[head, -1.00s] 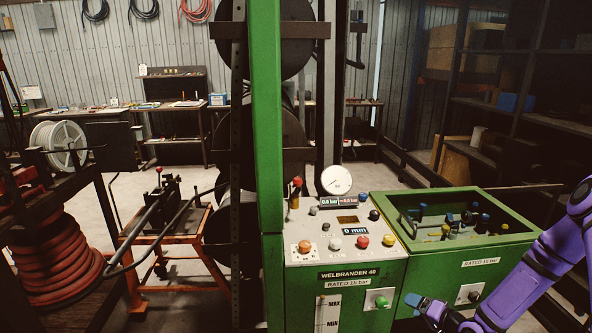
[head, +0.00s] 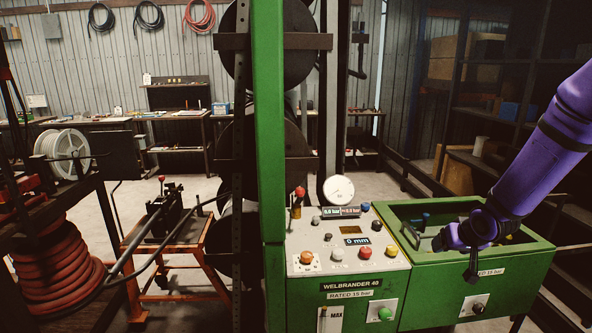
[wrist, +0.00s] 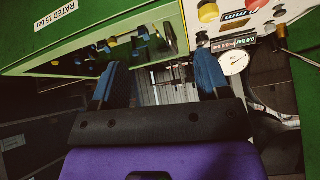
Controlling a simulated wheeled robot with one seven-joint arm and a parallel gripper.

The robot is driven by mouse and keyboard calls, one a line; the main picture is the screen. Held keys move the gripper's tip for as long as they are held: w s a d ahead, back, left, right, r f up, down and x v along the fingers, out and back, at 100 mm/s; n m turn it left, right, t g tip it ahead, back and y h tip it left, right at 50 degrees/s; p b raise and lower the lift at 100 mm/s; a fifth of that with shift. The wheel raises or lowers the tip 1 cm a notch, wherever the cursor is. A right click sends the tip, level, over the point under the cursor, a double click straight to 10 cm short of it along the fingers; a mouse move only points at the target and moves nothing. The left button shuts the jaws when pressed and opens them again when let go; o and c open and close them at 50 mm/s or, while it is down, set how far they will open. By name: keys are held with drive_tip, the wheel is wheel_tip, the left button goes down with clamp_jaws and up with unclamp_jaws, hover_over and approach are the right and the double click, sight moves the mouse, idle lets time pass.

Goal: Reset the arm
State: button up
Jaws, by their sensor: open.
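My purple arm comes in from the right in the head view and bends down over the front of the green side box (head: 535,250). The wrist end is folded in front of the box's tray, and the fingertips are hard to make out there. In the wrist view my gripper (wrist: 155,76) is open, its two blue-tipped fingers wide apart with nothing between them. The green crimper console (head: 345,270) stands just left of the arm, with coloured buttons and a round gauge (head: 339,189).
The side box's tray holds small fittings (wrist: 143,38), partly hidden by my arm in the head view. Dark shelves (head: 490,125) stand at the right. A hose coil (head: 60,240) and an orange stand (head: 175,250) are at the left, with open floor behind.

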drive_tip(key=s+a+r+g+h, duration=0.1)
drive_tip(key=s+a+r, duration=0.1)
drive_tip(key=s+r, duration=0.55)
drive_tip(key=s+a+r+h, duration=0.2)
drive_tip(key=s+r, duration=0.3)
drive_tip(key=r, duration=0.6)
drive_tip(key=s+a+r+y, duration=0.1)
drive_tip(key=s+a+r, duration=0.2)
drive_tip(key=s, duration=0.7)
drive_tip(key=s+a+r+g+y, duration=0.1)
drive_tip(key=s+a+r, duration=0.2)
drive_tip(key=s, duration=0.7)
drive_tip(key=shift+s+r+n, duration=0.3)
drive_tip(key=shift+n, duration=0.1)
